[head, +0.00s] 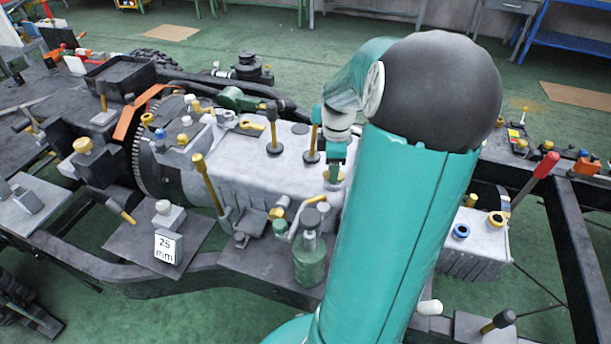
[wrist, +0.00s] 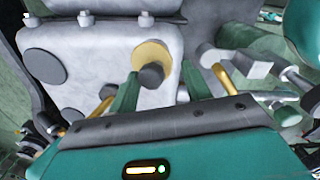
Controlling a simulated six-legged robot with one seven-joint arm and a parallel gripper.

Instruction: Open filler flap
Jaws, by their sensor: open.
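My gripper (wrist: 161,74) is open in the wrist view, with its two green fingers apart. Between and just beyond the fingertips is a dark round knob (wrist: 152,75) in front of a yellow disc (wrist: 150,55), on a pale grey housing (wrist: 95,55). The left fingertip appears close to the knob; I cannot tell whether it touches. No part is clearly recognisable as the filler flap, and I cannot tell whether this yellow-and-dark fitting belongs to it.
A yellow bent handle (wrist: 230,83) and grey block (wrist: 256,66) lie right of the fingers. A red-handled lever (head: 535,180) rises at the right.

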